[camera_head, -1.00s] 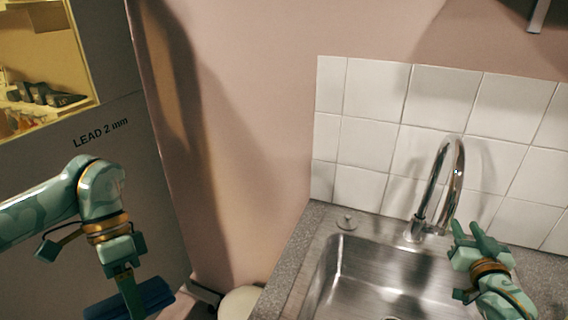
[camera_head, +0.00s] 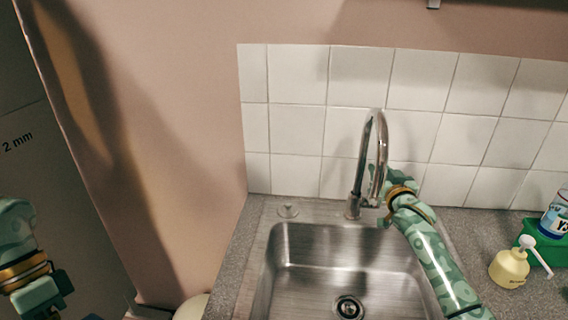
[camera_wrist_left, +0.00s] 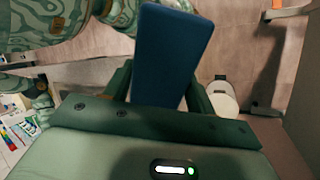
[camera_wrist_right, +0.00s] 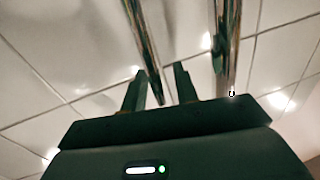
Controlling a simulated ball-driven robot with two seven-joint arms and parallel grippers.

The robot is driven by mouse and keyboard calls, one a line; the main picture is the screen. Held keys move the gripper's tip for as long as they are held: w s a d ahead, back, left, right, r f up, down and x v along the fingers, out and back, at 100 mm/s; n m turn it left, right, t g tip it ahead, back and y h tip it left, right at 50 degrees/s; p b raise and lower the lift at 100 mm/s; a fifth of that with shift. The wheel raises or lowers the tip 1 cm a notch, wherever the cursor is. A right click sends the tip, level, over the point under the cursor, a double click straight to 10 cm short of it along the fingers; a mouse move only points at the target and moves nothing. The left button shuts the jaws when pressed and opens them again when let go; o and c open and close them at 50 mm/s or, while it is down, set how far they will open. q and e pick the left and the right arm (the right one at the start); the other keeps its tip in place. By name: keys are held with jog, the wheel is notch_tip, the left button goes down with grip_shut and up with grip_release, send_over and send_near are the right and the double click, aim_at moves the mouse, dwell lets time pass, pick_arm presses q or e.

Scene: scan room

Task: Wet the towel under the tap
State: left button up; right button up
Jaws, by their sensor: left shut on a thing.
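The towel (camera_wrist_left: 172,50) is a folded dark blue block in the left wrist view. My left gripper (camera_wrist_left: 158,92) is shut on it, with a finger on each side. In the head view the left wrist is low at the left edge and its fingertips are out of frame. The chrome tap (camera_head: 363,160) arches over the back of the steel sink (camera_head: 330,255); no water shows. My right gripper (camera_head: 380,180) is beside and partly behind the tap's spout. In the right wrist view its fingers (camera_wrist_right: 160,88) are apart, with a chrome pipe running down between them; contact cannot be told.
A yellow pump bottle (camera_head: 509,268), a green box (camera_head: 536,250) and a labelled bottle (camera_head: 556,215) stand on the counter right of the sink. White tiles (camera_head: 300,130) close off the back.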

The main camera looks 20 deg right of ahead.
grip_shut()
pick_arm(q)
notch_tip(320, 180, down, 2)
jog(key=shift+b, duration=0.8)
pick_arm(e)
jog(key=shift+s+a+f+t, duration=0.25)
jog(key=shift+s+t, duration=0.15)
jog(key=shift+t, duration=0.2)
pick_arm(q)
jog(key=shift+f, duration=0.1)
pick_arm(e)
jog(key=shift+s+r+h, duration=0.15)
jog(key=shift+h, duration=0.25)
jog(key=shift+r, duration=0.15)
pick_arm(q)
jog(key=shift+w, duration=0.1)
pick_arm(e)
jog(key=shift+o, duration=0.9)
grip_release()
